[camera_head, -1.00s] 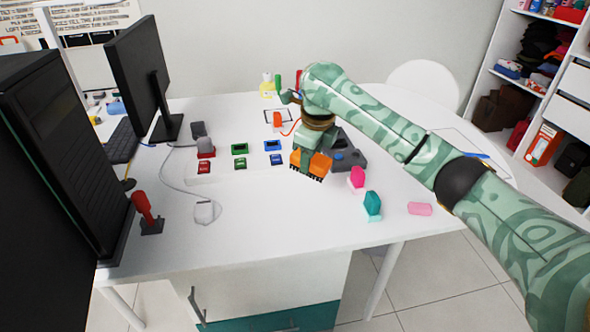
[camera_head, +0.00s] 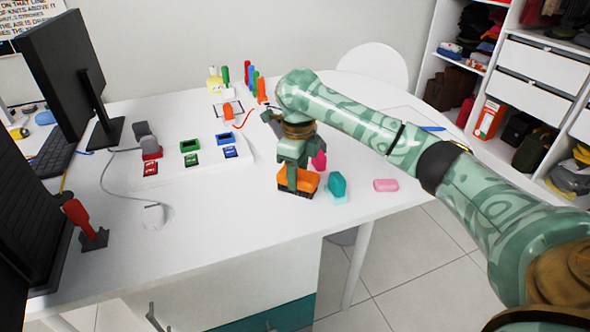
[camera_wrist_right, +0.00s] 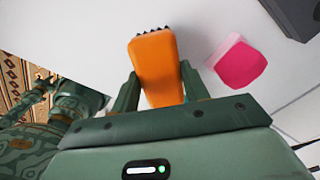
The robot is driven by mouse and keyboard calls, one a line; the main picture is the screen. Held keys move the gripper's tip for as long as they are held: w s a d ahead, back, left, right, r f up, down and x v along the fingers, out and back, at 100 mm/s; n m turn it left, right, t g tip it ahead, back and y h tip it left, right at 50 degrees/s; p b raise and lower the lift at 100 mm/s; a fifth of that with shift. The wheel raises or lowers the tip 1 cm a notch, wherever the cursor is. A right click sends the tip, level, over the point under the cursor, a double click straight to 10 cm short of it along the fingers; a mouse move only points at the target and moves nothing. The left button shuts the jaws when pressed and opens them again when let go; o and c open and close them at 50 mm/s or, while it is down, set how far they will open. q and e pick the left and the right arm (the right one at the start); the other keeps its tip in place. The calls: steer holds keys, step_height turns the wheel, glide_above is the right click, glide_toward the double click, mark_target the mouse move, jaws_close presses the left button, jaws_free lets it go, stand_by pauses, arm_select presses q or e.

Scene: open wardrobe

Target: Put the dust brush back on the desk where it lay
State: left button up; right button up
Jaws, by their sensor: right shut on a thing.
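The dust brush (camera_head: 302,183) has an orange body with dark bristles along its lower edge. My right gripper (camera_head: 296,170) is shut on it, near the front part of the white desk (camera_head: 215,225). In the right wrist view the orange brush (camera_wrist_right: 158,65) sits between the two fingers of my right gripper (camera_wrist_right: 160,88), with its dark bristles at the far end. I cannot tell whether the bristles touch the desk. My left gripper is not in view.
A teal block (camera_head: 337,185) stands just right of the brush, and a pink eraser-like block (camera_head: 386,185) lies farther right. A magenta piece (camera_wrist_right: 240,65) is close by. A white board (camera_head: 205,160) with coloured boxes lies left. The desk front between is clear.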

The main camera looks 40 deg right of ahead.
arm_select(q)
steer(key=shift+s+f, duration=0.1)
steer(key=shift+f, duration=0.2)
arm_select(e)
steer(key=shift+f, duration=0.25)
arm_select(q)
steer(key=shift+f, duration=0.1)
arm_select(e)
steer(key=shift+f, duration=0.45)
steer(key=o, duration=1.1)
arm_select(q)
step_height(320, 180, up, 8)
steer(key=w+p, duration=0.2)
steer(key=p, duration=0.6)
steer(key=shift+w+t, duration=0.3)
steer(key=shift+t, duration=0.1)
arm_select(e)
step_height(320, 180, up, 16)
steer(key=shift+r, duration=0.15)
